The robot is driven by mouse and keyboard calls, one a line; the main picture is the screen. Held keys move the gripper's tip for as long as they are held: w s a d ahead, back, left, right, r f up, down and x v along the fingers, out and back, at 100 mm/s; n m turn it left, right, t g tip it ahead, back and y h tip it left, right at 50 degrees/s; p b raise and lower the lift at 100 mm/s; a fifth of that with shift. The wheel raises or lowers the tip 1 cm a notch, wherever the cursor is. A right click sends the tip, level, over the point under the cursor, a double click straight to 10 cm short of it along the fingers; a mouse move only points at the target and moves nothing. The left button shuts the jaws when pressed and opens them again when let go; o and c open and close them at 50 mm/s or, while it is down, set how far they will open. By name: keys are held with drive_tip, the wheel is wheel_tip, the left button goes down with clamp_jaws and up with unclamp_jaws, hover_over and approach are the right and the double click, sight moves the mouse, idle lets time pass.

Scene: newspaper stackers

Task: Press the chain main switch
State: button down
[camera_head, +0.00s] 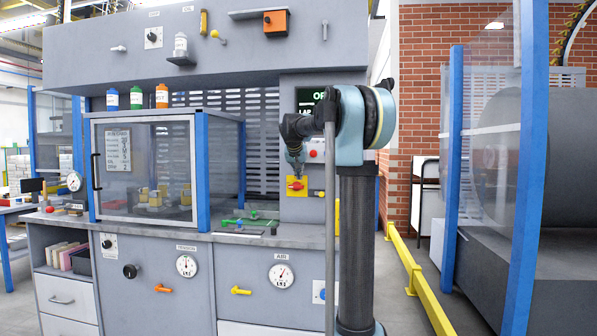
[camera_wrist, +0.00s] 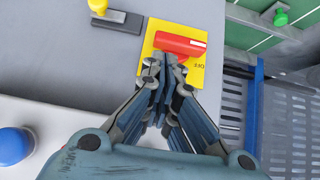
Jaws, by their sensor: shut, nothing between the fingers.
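The likely chain main switch is a red handle on a yellow plate (camera_head: 297,187) on the grey panel of the machine. In the wrist view the red handle (camera_wrist: 185,44) lies across the yellow plate (camera_wrist: 200,75), which has dark lettering beside the handle. My gripper (camera_wrist: 170,58) is shut with its fingertips together at the edge of the red handle. I cannot tell whether they touch it. In the head view my gripper (camera_head: 297,172) points down just above the yellow plate, and my arm covers part of the panel.
A dark display with green text (camera_head: 311,99) is partly hidden behind my arm. A red button (camera_head: 313,153) sits above the plate. A glass cabinet (camera_head: 150,170) stands on the counter at left. The wrist view shows a blue knob (camera_wrist: 14,145) and a green knob (camera_wrist: 281,18).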

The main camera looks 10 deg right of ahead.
sight(296, 186)
drive_tip(key=shift+x, duration=1.8)
drive_tip(key=shift+d, duration=0.1)
